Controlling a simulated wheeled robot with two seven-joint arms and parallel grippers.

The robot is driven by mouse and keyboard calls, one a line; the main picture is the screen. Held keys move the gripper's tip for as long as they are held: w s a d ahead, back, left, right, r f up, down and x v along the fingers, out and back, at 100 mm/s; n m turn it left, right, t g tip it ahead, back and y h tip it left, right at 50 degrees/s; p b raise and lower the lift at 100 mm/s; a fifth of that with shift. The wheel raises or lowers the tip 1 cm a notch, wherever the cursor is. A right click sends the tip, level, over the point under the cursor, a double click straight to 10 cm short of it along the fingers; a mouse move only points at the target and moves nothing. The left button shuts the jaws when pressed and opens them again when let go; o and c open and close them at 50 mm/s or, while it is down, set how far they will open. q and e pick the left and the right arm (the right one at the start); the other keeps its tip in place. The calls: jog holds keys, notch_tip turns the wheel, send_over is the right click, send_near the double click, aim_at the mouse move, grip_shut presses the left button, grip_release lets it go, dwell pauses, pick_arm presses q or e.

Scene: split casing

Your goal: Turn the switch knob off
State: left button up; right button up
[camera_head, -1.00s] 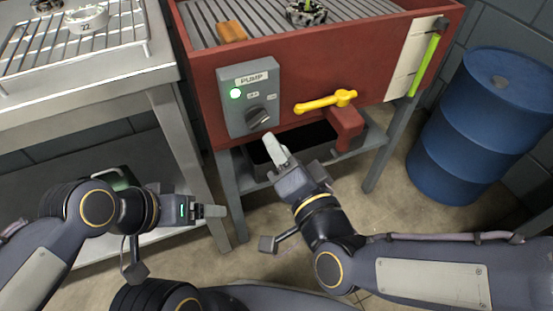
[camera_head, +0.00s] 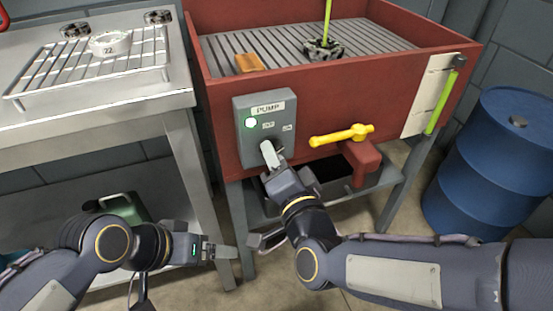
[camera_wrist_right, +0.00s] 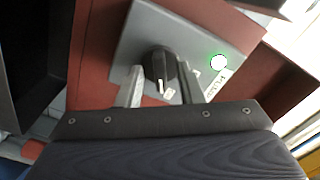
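The grey pump box (camera_head: 257,104) is on the red tank's front, with a PUMP label and a lit green lamp (camera_head: 250,123). Its black switch knob (camera_wrist_right: 160,66) shows in the right wrist view; its white mark points at the small label farther from the lamp. In the head view my gripper hides the knob. My right gripper (camera_head: 270,155) is at the box's lower part. In the wrist view its two fingers (camera_wrist_right: 159,88) are apart, one on each side of the knob; contact cannot be told. My left gripper (camera_head: 225,251) hangs low, away from the box; its finger gap is unclear.
A yellow valve handle (camera_head: 342,135) and red spout (camera_head: 362,160) stick out just right of the box. A blue drum (camera_head: 495,160) stands at the right. A steel table (camera_head: 100,110) with a wire rack (camera_head: 95,68) is at the left.

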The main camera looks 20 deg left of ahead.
grip_shut()
jog(key=shift+n, duration=0.4)
jog(key=n+p, duration=0.1)
jog(key=n, duration=1)
jog(key=shift+p, duration=0.3)
dwell(0.3)
grip_release()
